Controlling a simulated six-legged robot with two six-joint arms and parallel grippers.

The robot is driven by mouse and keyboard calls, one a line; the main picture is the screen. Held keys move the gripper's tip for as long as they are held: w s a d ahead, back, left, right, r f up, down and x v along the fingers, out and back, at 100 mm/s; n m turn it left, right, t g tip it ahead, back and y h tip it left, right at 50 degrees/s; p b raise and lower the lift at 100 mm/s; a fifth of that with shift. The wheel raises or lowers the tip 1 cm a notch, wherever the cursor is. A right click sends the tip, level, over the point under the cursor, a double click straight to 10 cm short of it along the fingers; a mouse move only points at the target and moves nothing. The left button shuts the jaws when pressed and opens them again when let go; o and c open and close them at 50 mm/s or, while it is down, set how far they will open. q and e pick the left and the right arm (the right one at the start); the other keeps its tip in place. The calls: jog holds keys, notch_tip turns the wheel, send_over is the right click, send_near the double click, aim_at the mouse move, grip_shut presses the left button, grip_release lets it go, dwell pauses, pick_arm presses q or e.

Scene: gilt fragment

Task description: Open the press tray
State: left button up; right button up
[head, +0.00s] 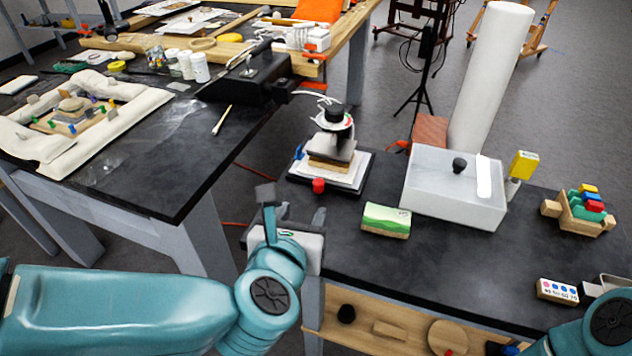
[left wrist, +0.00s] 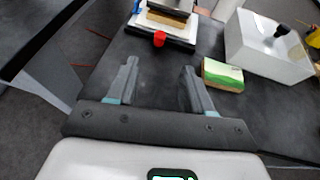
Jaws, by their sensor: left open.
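The press (head: 334,148) stands on the dark right-hand table in the head view. It has a black top knob and a grey block over a wooden piece and pale sheets on a dark base tray (head: 296,176). A red knob (head: 318,186) sits at the tray's front edge; it also shows in the left wrist view (left wrist: 159,39). My left gripper (head: 293,208) is open and empty at the table's near-left edge, short of the red knob and apart from it. Its two fingers (left wrist: 160,68) point toward the press. My right arm shows at the lower right; its jaws cannot be made out.
A green-and-cream block (head: 386,220) lies right of my left gripper. A white box (head: 454,186) with a black knob stands behind it. A rack of coloured pieces (head: 582,210) and a dotted card block (head: 557,291) are farther right. Dark tabletop between them is clear.

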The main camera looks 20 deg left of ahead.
aim_at(318, 184)
pick_arm(q)
jog(key=b+x, duration=0.1)
jog(key=x, duration=1.3)
jog(key=shift+w+f, duration=0.2)
jog(key=shift+w, duration=0.15)
jog(key=shift+c, duration=0.4)
grip_shut()
